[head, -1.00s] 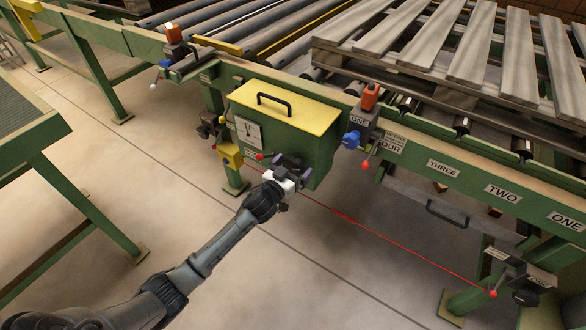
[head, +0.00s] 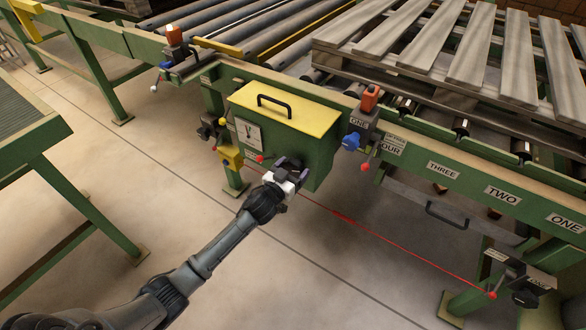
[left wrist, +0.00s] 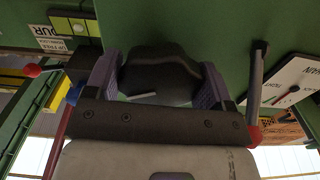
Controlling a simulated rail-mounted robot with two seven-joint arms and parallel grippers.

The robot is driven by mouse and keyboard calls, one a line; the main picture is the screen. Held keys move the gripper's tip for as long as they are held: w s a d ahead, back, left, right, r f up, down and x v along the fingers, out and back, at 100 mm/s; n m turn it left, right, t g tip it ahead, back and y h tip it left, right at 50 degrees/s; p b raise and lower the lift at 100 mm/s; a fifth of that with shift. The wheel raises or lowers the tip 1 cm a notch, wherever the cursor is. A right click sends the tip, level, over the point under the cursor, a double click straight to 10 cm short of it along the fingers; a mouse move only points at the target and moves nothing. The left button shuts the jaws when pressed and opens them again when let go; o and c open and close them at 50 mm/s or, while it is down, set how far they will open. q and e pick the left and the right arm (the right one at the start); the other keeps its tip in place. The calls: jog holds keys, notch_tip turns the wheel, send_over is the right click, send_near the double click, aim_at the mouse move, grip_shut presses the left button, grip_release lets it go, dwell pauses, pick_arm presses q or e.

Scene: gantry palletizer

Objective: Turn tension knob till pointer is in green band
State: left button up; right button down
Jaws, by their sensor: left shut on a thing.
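The green box with a yellow lid (head: 285,105) hangs on the conveyor frame. A white gauge plate (head: 248,132) with a dark pointer is on its left part. My left gripper (head: 292,168) is at the box's front face. In the left wrist view its purple finger pads are shut on the black tension knob (left wrist: 160,72), one on each side. The gripper hides the knob in the head view. My right gripper is out of view.
A red-tipped lever (left wrist: 256,92) stands close beside the right finger. A blue knob (head: 351,141) and red-tipped lever (head: 365,167) are right of the box. A yellow block (head: 231,157) is left. A red line (head: 390,239) runs below; the floor in front is open.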

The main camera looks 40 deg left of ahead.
pick_arm(q)
jog(key=m+p, duration=0.2)
jog(key=shift+r+m, duration=0.2)
jog(key=shift+m, duration=0.2)
jog(key=m+p, duration=0.2)
jog(key=m, duration=0.2)
jog(key=shift+a+m, duration=0.1)
jog(key=shift+m, duration=0.3)
jog(key=m+p, duration=0.1)
jog(key=m, duration=0.3)
jog(key=shift+m, duration=2.6)
jog(key=o, duration=0.9)
jog(key=shift+s+p, duration=0.1)
jog(key=shift+p, duration=0.2)
